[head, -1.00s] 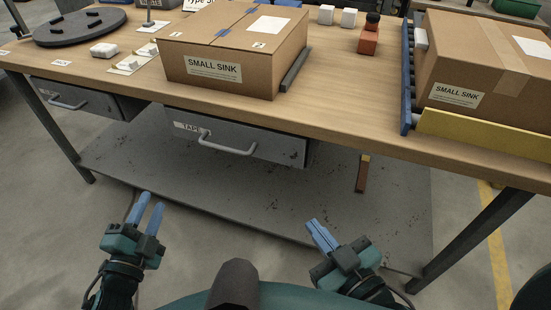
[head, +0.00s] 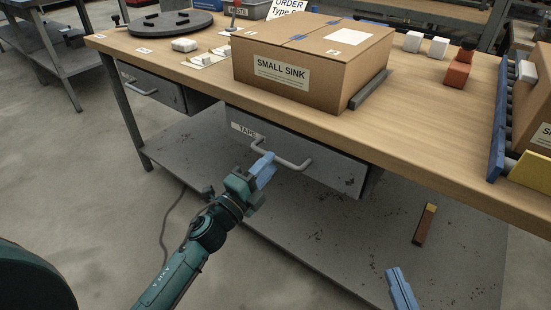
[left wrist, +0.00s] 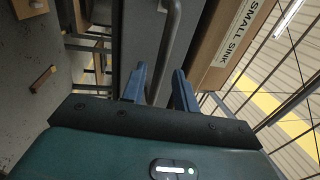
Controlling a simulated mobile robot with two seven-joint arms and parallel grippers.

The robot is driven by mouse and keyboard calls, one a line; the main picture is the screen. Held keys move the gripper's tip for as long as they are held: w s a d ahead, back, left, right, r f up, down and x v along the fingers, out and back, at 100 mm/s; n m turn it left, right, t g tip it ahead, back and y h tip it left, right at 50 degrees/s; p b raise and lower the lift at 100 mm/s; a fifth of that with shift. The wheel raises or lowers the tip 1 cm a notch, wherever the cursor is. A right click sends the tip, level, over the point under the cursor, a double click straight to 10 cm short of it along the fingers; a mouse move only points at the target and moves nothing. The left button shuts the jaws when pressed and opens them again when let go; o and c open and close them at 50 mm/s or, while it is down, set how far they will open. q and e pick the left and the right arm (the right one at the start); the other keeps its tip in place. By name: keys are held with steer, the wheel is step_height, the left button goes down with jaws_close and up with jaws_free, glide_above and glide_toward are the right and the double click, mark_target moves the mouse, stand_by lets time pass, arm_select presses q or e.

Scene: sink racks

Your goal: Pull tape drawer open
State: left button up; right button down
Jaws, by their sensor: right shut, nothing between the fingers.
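The tape drawer (head: 325,172) is a grey drawer labelled TAPE under the workbench's front edge, and it looks shut. Its grey bar handle (head: 293,163) stands out from the front. My left gripper (head: 262,167) is at the left part of this handle. In the left wrist view the two blue fingers (left wrist: 158,86) are apart, and the handle (left wrist: 170,42) runs between them; I cannot tell whether they touch it. My right gripper (head: 402,288) is shut and empty at the bottom right, its fingers together, away from the drawer; the rest of it is out of frame.
A small sink box (head: 300,75) stands on the workbench (head: 425,120) above the drawer. Another grey drawer (head: 150,88) is to the left. A lower shelf (head: 290,225) lies below. The floor in front of the bench is clear.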

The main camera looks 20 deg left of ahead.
arm_select(q)
steer(key=shift+x, duration=1.75)
jaws_close()
